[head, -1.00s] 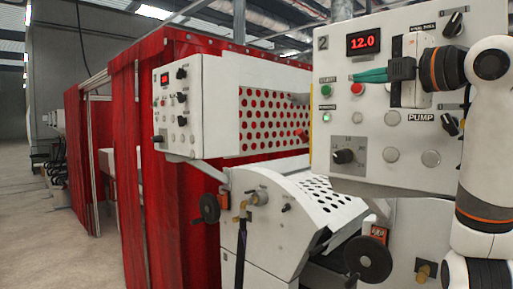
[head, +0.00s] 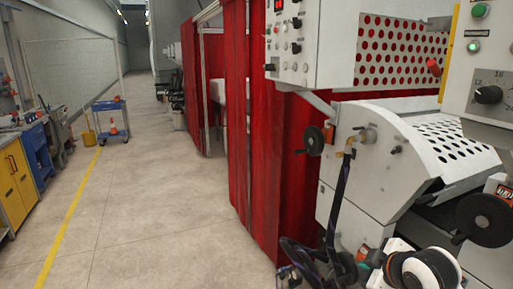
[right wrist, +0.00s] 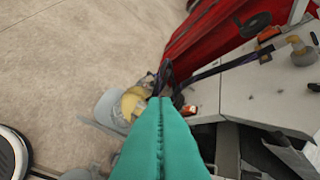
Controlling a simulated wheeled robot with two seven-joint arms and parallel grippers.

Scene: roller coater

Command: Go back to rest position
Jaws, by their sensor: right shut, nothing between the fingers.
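My right gripper (right wrist: 160,103) shows in the right wrist view with its two teal fingers pressed together and nothing between them. It points over the floor beside the roller coater. In the head view, my right arm is at the bottom right, low in front of the machine, and its fingers cannot be made out. The roller coater (head: 375,195) stands at the right of the head view, with a white body and a perforated cover. Its control panel (head: 297,45) is at the top. My left gripper is not in view.
Red curtains (head: 262,150) hang beside the machine. Black handwheels (head: 484,220) and a dark hose (head: 341,190) stick out near my right arm. A blue cart (head: 110,105) and a yellow cabinet (head: 15,185) stand at the left. The concrete floor (head: 150,200) between is open.

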